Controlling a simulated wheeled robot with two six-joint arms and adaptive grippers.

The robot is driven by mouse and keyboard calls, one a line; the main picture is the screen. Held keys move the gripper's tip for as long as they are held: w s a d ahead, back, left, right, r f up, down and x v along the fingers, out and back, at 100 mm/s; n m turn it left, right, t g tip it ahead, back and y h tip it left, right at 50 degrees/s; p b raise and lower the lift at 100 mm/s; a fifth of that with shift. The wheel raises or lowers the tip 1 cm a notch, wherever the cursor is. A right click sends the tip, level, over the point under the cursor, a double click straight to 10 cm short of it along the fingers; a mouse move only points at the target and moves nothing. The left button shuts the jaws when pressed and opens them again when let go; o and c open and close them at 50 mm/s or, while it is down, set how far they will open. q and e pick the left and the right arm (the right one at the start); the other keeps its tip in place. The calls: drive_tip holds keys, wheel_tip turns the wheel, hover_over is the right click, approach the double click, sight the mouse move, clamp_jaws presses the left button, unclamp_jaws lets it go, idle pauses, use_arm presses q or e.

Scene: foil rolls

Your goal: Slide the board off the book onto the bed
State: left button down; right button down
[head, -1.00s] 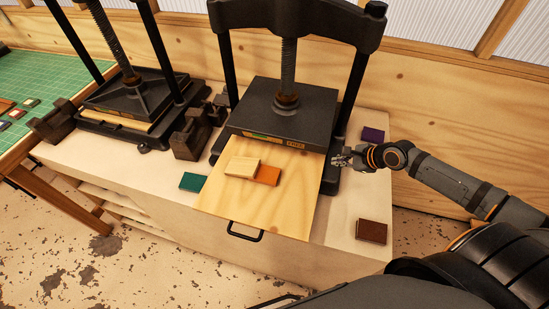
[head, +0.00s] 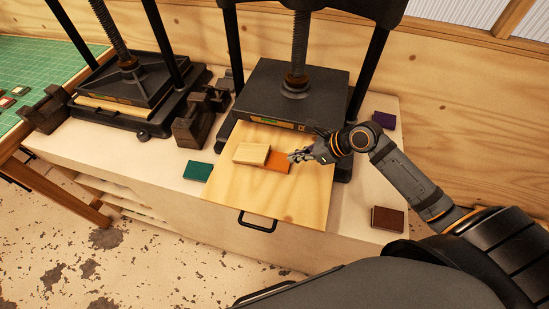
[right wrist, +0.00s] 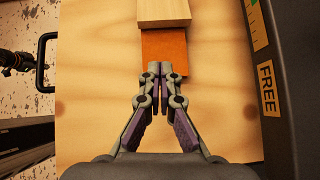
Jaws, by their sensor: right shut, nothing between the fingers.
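The small pale wooden board (head: 252,154) lies partly on the orange book (head: 278,165), overhanging it to the left. Both are on the plywood bed (head: 240,195), pulled out from the press. My right gripper (head: 292,157) is shut and empty, low over the bed at the book's right end. In the right wrist view its fingertips (right wrist: 161,70) are at the near end of the orange book (right wrist: 166,50), with the board (right wrist: 163,12) beyond, cut by the frame edge. I cannot tell whether the tips touch the book.
The black press platen (head: 292,88) stands behind the bed. A green book (head: 198,171), a brown book (head: 387,219) and a purple book (head: 383,119) lie on the bench around it. The bed's front half, near its black handle (head: 258,222), is clear.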

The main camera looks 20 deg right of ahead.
sight(276, 161)
drive_tip(key=x, duration=0.3)
drive_tip(key=shift+w+a+f, duration=0.15)
drive_tip(key=shift+a+f, duration=0.05)
drive_tip(key=shift+f, duration=0.1)
drive_tip(key=w+a+p, duration=0.1)
drive_tip(key=w+a, duration=0.1)
drive_tip(key=shift+a+r, duration=0.1)
drive_tip(key=shift+a, duration=0.2)
drive_tip(key=shift+w+a, duration=0.2)
drive_tip(key=shift+a, duration=0.05)
use_arm(q)
drive_tip(key=shift+d+r, duration=0.45)
drive_tip(key=shift+r, duration=0.1)
drive_tip(key=shift+s+r, duration=0.1)
